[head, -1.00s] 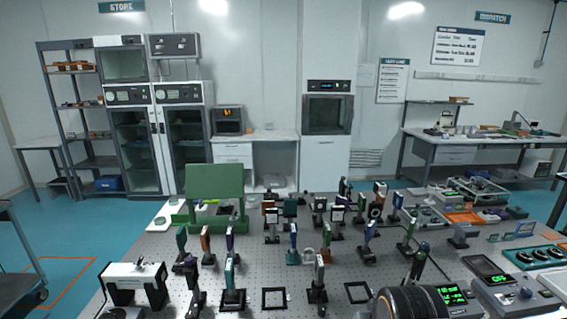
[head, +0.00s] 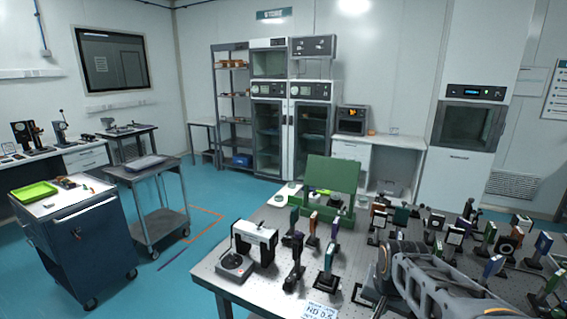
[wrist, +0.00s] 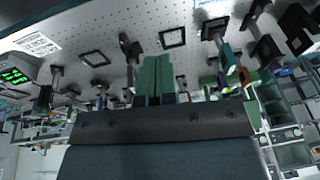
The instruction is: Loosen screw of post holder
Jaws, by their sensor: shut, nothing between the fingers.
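The perforated optical table (head: 215,268) carries several upright optics on dark posts and holders. A post holder with an orange-fronted optic (head: 313,240) stands near the table's left side, beside one with a dark optic (head: 296,252). I cannot tell which holder the task means, and no screw is clear at this size. In the wrist view, my gripper (wrist: 157,60) shows as two green fingers pressed together, empty. Holders and the table top (wrist: 100,30) appear beyond the fingers, upside down. The fingertips do not show in the head view.
A green stand (head: 332,175) is at the table's back edge. A white-topped device (head: 255,232) sits at the left corner. A grey cart (head: 145,172) and a blue cabinet (head: 80,245) with a green tray (head: 34,192) stand left. Blue floor lies between.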

